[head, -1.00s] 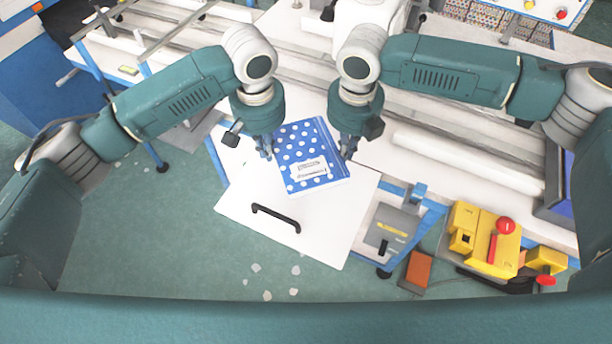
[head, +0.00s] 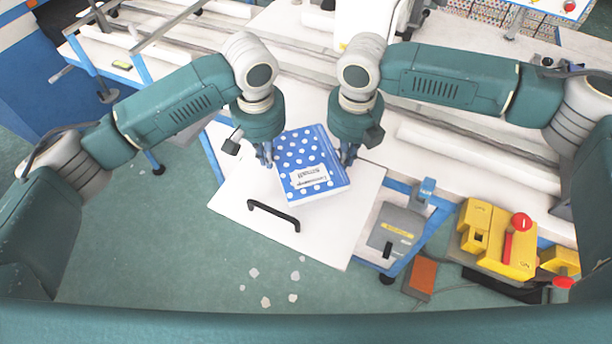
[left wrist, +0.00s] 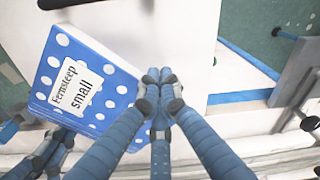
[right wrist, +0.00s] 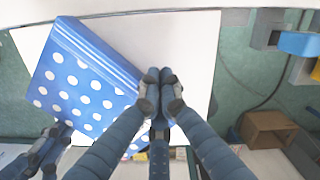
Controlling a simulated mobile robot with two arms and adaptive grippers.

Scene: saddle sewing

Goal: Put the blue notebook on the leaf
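The blue notebook (head: 303,155) has white dots and a white label. It is over the white leaf (head: 335,235), which has a black handle (head: 273,214); I cannot tell whether it touches the leaf. My left gripper (head: 265,158) is at its left edge and my right gripper (head: 347,158) at its right edge. In the left wrist view the fingertips (left wrist: 160,76) are together beside the notebook (left wrist: 90,75). In the right wrist view the fingertips (right wrist: 160,76) are also together beside the notebook (right wrist: 85,75). No notebook part shows between either finger pair.
A grey box (head: 395,232) stands right of the leaf. Yellow control boxes with a red button (head: 520,222) are further right. A white roller (head: 478,160) lies on the workbench behind. The leaf's front part is clear.

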